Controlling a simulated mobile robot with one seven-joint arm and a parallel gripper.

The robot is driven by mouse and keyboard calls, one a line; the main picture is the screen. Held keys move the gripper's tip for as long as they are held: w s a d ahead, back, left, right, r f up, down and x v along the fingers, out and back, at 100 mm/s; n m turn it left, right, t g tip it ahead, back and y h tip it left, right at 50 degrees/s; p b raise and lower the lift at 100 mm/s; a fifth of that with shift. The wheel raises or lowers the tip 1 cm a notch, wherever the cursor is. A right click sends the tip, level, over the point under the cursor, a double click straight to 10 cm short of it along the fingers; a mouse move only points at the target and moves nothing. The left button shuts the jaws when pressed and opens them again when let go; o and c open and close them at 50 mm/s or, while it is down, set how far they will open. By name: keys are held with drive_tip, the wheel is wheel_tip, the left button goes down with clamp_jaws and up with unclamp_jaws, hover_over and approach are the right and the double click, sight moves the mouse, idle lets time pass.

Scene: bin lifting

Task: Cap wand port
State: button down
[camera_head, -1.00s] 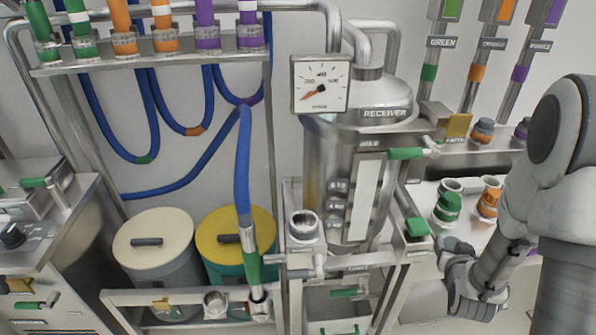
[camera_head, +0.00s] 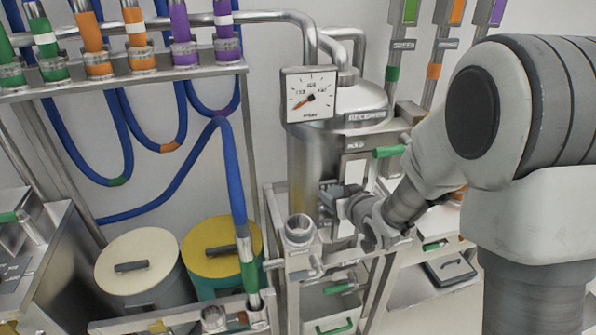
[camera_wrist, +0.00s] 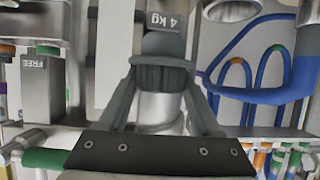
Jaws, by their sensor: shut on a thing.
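My gripper (camera_head: 345,205) is in front of the steel receiver tank (camera_head: 365,98), beside its pale vertical panel. In the wrist view my gripper (camera_wrist: 165,85) has its two fingers on either side of a dark grey ribbed piece (camera_wrist: 160,76) and is shut on it. The piece looks like a cap, but I cannot be sure. A "4 kg" label (camera_wrist: 163,20) shows just beyond it. An open steel port (camera_head: 299,229) stands upright left of my gripper and apart from it. The blue hose wand (camera_head: 246,262) with a green sleeve stands in a holder further left.
A pressure gauge (camera_head: 308,93) hangs above the port. Two lidded drums, cream (camera_head: 138,262) and yellow (camera_head: 222,244), stand at the lower left. Green-handled valves (camera_head: 389,151) jut from the frame near my arm. Blue hoses hang behind on the left.

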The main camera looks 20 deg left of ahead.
drive_tip(key=s+a+r+n+g+y, duration=0.2)
drive_tip(key=a+r, duration=0.3)
drive_tip(key=a, duration=0.4)
drive_tip(key=f+b, duration=0.1)
drive_tip(key=f, duration=0.1)
drive_tip(key=f+b, duration=0.2)
drive_tip(key=shift+s+d+f, duration=0.15)
drive_tip(key=shift+s+f, duration=0.05)
drive_tip(key=shift+f, duration=0.15)
drive_tip(key=shift+f, duration=0.2)
drive_tip(key=shift+f+b, duration=1.35)
drive_tip(key=shift+b, duration=0.3)
drive_tip(key=shift+f, duration=0.1)
drive_tip(key=shift+f+b, duration=1.05)
drive_tip(key=shift+b, duration=0.05)
drive_tip(key=shift+f+b, duration=1.1)
drive_tip(key=shift+b, duration=0.05)
